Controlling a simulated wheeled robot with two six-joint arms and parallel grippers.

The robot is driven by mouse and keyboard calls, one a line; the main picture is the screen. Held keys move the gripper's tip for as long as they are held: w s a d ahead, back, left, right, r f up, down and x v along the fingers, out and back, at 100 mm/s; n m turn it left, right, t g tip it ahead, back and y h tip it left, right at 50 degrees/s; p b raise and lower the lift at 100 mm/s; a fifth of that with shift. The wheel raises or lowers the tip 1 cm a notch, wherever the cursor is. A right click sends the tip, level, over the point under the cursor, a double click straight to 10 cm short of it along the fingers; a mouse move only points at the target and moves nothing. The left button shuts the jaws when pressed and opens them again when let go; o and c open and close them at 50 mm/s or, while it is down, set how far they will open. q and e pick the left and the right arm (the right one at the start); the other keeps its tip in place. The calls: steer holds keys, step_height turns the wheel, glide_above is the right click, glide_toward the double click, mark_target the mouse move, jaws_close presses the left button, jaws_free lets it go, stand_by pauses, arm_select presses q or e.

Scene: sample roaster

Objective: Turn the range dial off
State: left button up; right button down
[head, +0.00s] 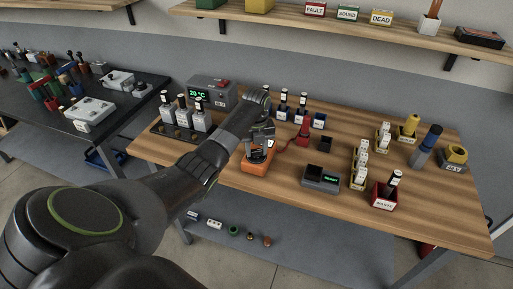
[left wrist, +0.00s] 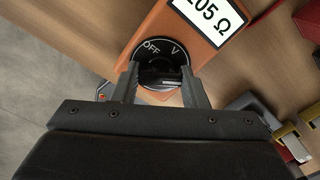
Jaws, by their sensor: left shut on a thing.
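The orange meter (head: 257,166) lies on the wooden bench in the middle of the head view, with my left gripper (head: 260,140) right over it. In the left wrist view the meter's body (left wrist: 203,52) carries a white display (left wrist: 213,18) reading 205 Ω. My left gripper (left wrist: 158,82) is shut on the dial's knob, one finger on each side. The fingers and gripper body hide the dial's lower part, so I cannot tell which mark the knob points to. My right gripper is not in view.
A red probe (head: 304,132) with a red cable stands right of the meter. A tray of bottles (head: 176,133) and a grey 20 °C unit (head: 211,92) stand left. Bare wood lies in front.

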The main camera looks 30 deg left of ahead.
arm_select(q)
steer(key=shift+r+n+p, duration=0.2)
steer(key=shift+n+p, duration=0.7)
steer(key=shift+n, duration=0.1)
steer(key=n+p, duration=0.1)
steer(key=n, duration=0.1)
steer(key=shift+n+p, duration=0.3)
steer(key=shift+p, duration=0.1)
steer(key=n+p, duration=0.1)
steer(key=n, duration=0.1)
steer(key=shift+n+p, duration=0.3)
steer(key=shift+n, duration=0.1)
steer(key=n+p, duration=0.1)
steer(key=n, duration=0.2)
steer(key=shift+n+p, duration=0.3)
steer(key=shift+p, duration=0.05)
steer(key=n+p, duration=0.2)
steer(key=n, duration=0.4)
steer(key=shift+f, duration=0.1)
steer(key=n, duration=0.2)
steer(key=shift+n+p, duration=0.4)
steer(key=shift+f+n, duration=0.1)
steer(key=shift+n, duration=1.4)
